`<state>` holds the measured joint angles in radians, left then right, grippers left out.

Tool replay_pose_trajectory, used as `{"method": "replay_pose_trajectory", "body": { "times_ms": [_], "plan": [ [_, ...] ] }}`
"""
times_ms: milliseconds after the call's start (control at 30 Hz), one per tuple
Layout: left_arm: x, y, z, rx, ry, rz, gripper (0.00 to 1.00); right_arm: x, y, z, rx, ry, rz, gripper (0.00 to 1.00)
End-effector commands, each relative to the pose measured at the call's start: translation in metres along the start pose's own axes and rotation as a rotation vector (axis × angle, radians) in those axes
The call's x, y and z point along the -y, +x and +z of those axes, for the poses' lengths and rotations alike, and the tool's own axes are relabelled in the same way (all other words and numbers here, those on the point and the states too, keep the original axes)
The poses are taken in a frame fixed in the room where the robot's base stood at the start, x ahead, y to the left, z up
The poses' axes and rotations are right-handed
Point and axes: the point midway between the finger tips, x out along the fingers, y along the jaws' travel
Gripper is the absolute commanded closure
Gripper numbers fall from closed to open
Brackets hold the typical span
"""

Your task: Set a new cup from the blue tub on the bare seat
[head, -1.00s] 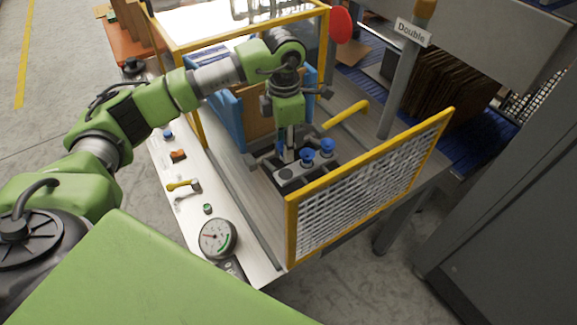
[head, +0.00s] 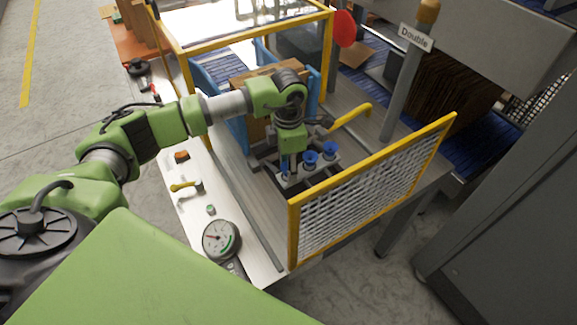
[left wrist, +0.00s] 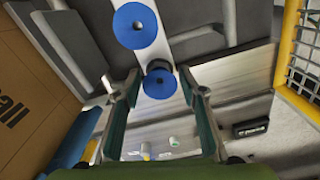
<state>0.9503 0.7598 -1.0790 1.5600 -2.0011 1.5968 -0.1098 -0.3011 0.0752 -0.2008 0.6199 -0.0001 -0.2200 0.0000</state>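A grey bar (head: 322,164) with cup seats lies inside the machine. Two blue cups stand on it, a middle one (head: 311,158) and a far one (head: 328,148). My left gripper (head: 287,168) points down at the bar's left end, with some blue showing at its fingers. In the left wrist view its fingers (left wrist: 155,92) are apart, with a blue cup (left wrist: 160,83) between them at a dark round seat, touching neither finger. Another blue cup (left wrist: 135,25) stands farther along the bar. How the nearer cup sits is unclear. I cannot make out a blue tub. My right gripper is out of view.
A yellow-framed mesh guard (head: 370,190) stands close on the right of the bar. A brown carton (head: 255,90) between blue plates is behind my arm. A gauge (head: 221,240) and a yellow-handled lever (head: 186,187) are on the front panel.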

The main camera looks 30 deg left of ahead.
Motion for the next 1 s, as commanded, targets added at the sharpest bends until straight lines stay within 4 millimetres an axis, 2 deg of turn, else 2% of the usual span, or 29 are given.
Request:
{"method": "replay_pose_trajectory", "body": {
  "times_ms": [300, 467, 567, 800, 1000],
  "plan": [
    [0.000, -0.001, 0.000, -0.001, -0.001, 0.000, 0.56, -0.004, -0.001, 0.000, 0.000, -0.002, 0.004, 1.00],
    [-0.001, -0.008, 0.001, 0.002, 0.000, 0.001, 0.56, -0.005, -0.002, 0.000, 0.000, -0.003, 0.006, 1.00],
    [-0.001, -0.025, 0.001, 0.004, 0.000, 0.004, 0.56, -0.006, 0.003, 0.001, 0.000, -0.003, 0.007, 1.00],
    [-0.001, -0.077, 0.001, 0.004, 0.000, 0.004, 0.56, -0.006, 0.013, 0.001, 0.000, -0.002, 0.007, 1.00],
    [-0.001, -0.110, 0.001, 0.002, -0.001, 0.002, 0.56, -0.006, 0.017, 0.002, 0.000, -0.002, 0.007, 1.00]
  ]
}}
